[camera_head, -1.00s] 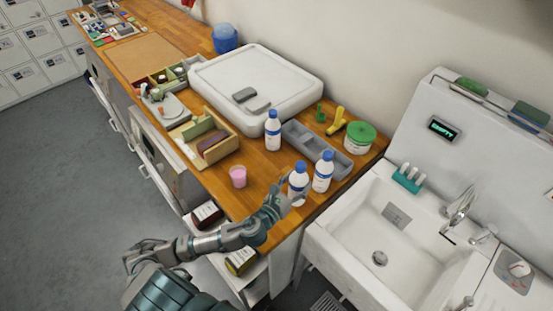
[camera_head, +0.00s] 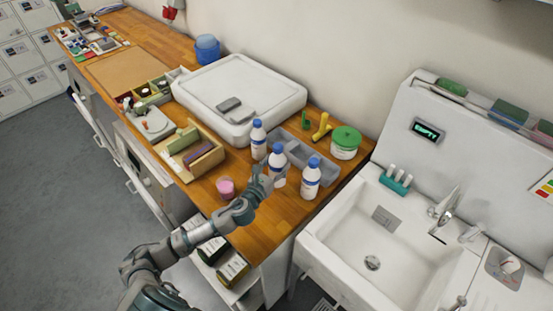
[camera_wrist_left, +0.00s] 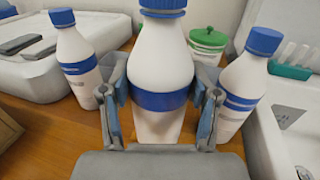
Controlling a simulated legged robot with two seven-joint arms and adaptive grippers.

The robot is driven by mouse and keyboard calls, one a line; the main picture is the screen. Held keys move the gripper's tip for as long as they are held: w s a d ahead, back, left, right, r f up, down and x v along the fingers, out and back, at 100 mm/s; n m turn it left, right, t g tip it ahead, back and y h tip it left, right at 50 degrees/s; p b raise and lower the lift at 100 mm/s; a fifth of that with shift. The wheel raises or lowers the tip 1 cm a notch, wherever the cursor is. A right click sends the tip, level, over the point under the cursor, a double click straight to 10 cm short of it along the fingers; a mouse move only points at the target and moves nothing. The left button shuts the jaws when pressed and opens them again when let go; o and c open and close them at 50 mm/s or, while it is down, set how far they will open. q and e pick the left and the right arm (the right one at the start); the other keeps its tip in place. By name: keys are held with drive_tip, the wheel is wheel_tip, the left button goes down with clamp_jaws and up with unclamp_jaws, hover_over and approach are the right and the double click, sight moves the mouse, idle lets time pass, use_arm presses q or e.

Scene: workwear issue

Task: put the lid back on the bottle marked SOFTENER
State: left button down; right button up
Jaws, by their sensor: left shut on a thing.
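Three white bottles with blue caps and blue bands stand at the near right end of the wooden counter. My left gripper (camera_head: 268,182) is shut around the middle bottle (camera_head: 279,163), which fills the centre of the left wrist view (camera_wrist_left: 163,65). Its blue cap (camera_wrist_left: 163,5) shows there, cut by the top edge. The back bottle (camera_head: 258,143) is at left in the wrist view (camera_wrist_left: 76,58). The right bottle (camera_head: 310,182) is at right there (camera_wrist_left: 243,80). Both are capped. No marking is readable, so I cannot tell which is SOFTENER. No loose lid shows. My right gripper is not in view.
A grey compartment tray (camera_head: 318,168) lies behind the bottles, near a green-lidded tub (camera_head: 345,143) and a yellow tool (camera_head: 321,127). A pink cup (camera_head: 225,188) stands left of my left gripper. The sink (camera_head: 388,240) adjoins the counter at right.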

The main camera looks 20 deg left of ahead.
use_arm(q)
drive_tip(key=w+a, duration=0.2)
drive_tip(key=w, duration=0.4)
drive_tip(key=shift+f, duration=0.2)
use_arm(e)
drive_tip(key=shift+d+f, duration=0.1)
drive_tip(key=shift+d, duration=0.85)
use_arm(q)
drive_tip(key=shift+a, duration=0.15)
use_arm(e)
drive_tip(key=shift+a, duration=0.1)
use_arm(q)
wheel_tip(320, 180, down, 4)
drive_tip(key=shift+r+b, duration=0.2)
drive_tip(key=shift+b, duration=0.2)
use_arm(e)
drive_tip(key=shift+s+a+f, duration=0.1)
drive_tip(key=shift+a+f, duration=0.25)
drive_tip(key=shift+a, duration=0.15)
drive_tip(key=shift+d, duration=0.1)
